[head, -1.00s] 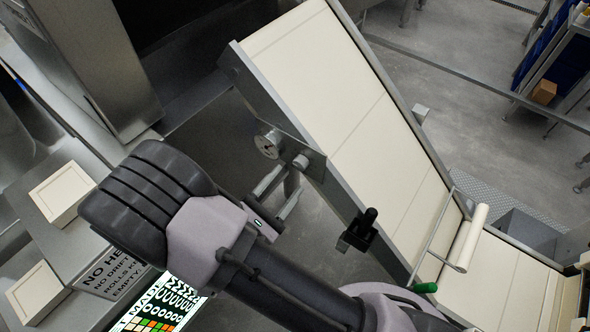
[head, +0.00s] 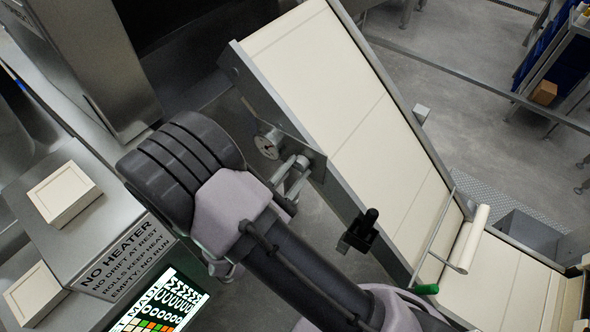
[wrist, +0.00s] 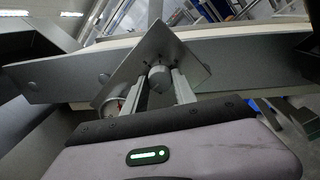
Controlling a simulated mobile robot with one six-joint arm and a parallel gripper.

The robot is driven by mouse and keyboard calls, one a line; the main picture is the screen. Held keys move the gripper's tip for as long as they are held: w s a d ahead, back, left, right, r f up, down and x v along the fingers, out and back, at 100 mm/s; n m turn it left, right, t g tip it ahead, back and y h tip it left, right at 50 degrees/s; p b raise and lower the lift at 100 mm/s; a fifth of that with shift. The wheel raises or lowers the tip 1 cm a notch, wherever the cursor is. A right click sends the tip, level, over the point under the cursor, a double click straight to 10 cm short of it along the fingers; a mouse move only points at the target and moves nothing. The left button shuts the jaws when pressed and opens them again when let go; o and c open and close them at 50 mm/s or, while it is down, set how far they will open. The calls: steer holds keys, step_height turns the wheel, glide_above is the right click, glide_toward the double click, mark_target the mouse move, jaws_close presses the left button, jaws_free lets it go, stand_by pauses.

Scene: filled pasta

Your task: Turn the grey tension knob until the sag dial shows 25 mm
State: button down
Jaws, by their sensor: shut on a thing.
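The grey tension knob (head: 302,161) sits on a metal plate at the side of the conveyor. My gripper (head: 297,170) is shut on it. In the wrist view the two fingers stand on either side of the round knob (wrist: 158,75). The sag dial (head: 267,145) is a small round gauge just left of the knob. Its edge also shows in the wrist view (wrist: 111,106), partly behind a finger. Its reading is too small to tell in either view.
The cream conveyor belt (head: 350,105) slopes down past the plate. A black lever (head: 359,232) and a green-ended rod (head: 425,289) stick out lower along its side. Cream boxes (head: 63,195) and a lit screen (head: 160,304) are at the left.

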steer(key=shift+r, duration=0.1)
steer(key=n+p, duration=0.3)
steer(key=shift+r+n, duration=0.15)
steer(key=shift+n, duration=0.25)
steer(key=shift+n+g+p, duration=0.3)
steer(key=shift+n+p, duration=1.25)
steer(key=shift+n, duration=0.85)
steer(key=shift+a, duration=0.1)
steer(key=c, duration=1)
jaws_free()
